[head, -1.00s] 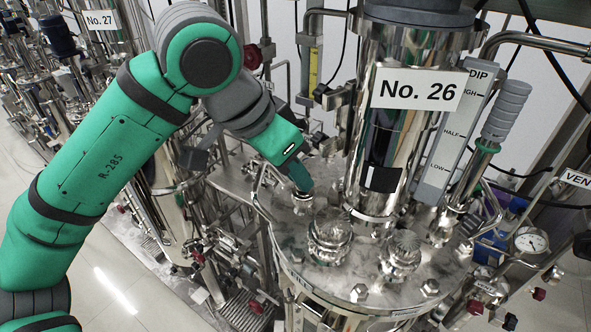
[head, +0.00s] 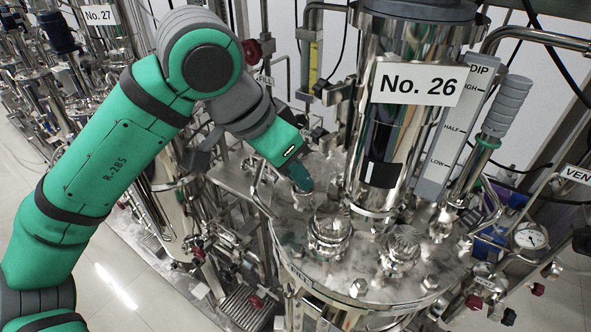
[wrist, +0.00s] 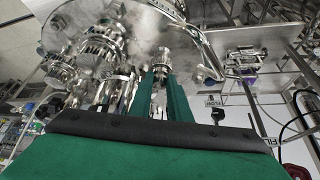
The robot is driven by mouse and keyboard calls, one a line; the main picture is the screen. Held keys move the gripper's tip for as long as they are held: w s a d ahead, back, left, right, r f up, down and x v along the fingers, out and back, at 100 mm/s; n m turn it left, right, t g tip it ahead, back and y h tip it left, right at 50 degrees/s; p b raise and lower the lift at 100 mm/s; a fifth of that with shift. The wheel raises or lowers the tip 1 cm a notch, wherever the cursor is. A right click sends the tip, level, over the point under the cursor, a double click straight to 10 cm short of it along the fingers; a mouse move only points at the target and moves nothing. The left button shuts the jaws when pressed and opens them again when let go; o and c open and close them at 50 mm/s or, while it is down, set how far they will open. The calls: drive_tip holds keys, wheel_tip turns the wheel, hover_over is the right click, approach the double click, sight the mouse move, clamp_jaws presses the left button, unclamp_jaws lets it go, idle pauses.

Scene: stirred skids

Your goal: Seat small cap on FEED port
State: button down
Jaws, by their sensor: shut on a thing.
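My gripper (head: 300,182) is over the left part of the vessel's round lid, its fingers pointing down close to the lid. In the wrist view the green fingers (wrist: 162,84) are close together. They are shut on a small metal piece at their tips, which looks like the small cap (wrist: 160,69). In the head view the fingers mostly hide it. I cannot tell whether the cap touches a port. I cannot read a FEED label in either view.
The steel lid (head: 330,275) carries two larger clamped fittings, one at its front (head: 329,235) and one further right (head: 400,250). The tall No. 26 column (head: 385,140) rises right of my gripper. Pipes and valves crowd both sides.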

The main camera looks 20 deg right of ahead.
drive_tip(key=c, duration=1.3)
unclamp_jaws()
drive_tip(key=shift+o, duration=0.2)
drive_tip(key=shift+r, duration=0.1)
wheel_tip(320, 180, up, 8)
idle(0.4)
drive_tip(key=shift+w, duration=0.1)
